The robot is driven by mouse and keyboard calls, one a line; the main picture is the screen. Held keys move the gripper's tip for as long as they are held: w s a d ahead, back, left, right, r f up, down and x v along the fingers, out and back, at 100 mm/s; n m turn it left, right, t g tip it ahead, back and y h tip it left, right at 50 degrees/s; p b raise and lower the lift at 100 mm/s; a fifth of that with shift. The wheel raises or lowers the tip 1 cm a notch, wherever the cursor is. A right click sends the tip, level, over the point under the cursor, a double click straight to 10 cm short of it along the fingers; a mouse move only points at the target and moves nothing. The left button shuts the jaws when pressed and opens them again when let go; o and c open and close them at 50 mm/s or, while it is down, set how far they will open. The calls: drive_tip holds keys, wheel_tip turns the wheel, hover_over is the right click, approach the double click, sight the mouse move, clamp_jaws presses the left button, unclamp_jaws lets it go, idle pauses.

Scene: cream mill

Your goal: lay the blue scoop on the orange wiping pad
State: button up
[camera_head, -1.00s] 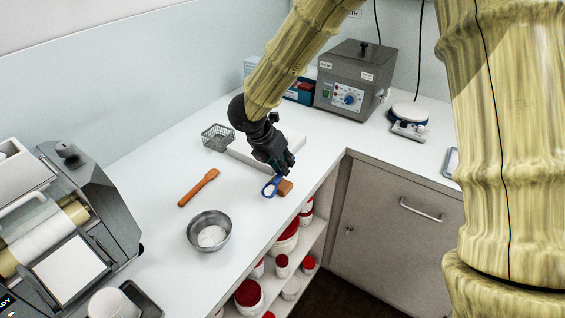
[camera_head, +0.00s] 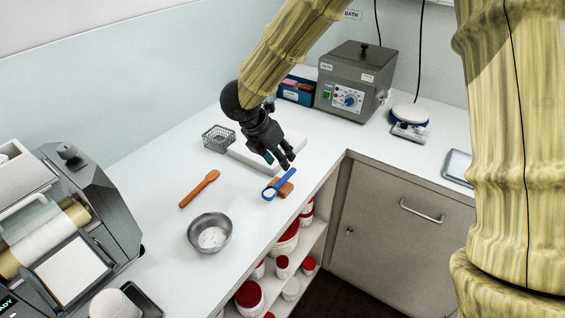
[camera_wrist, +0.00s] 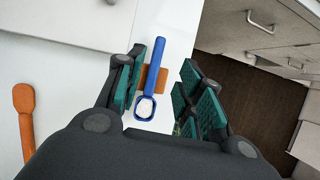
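The blue scoop (camera_head: 280,183) lies across the small orange wiping pad (camera_head: 287,189) near the counter's front edge. In the wrist view, the scoop (camera_wrist: 156,62) has its handle crossing the pad (camera_wrist: 163,79), and its bowl, with white material in it, extends past the pad over the counter. My gripper (camera_head: 281,167) is just above the scoop. Its green-padded fingers (camera_wrist: 168,92) are spread wide on either side of the scoop in the wrist view, with nothing held between them.
An orange spatula (camera_head: 199,189) and a metal bowl (camera_head: 209,233) with white contents lie to the left. A wire basket (camera_head: 218,139) and a white slab (camera_head: 250,156) are behind. The counter drops to shelves of red-lidded jars (camera_head: 249,294).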

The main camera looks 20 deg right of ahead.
drive_tip(key=b+v, duration=0.1)
drive_tip(key=v, duration=0.7)
drive_tip(key=shift+a+r, duration=0.2)
drive_tip(key=shift+r, duration=0.15)
drive_tip(key=shift+s, duration=0.15)
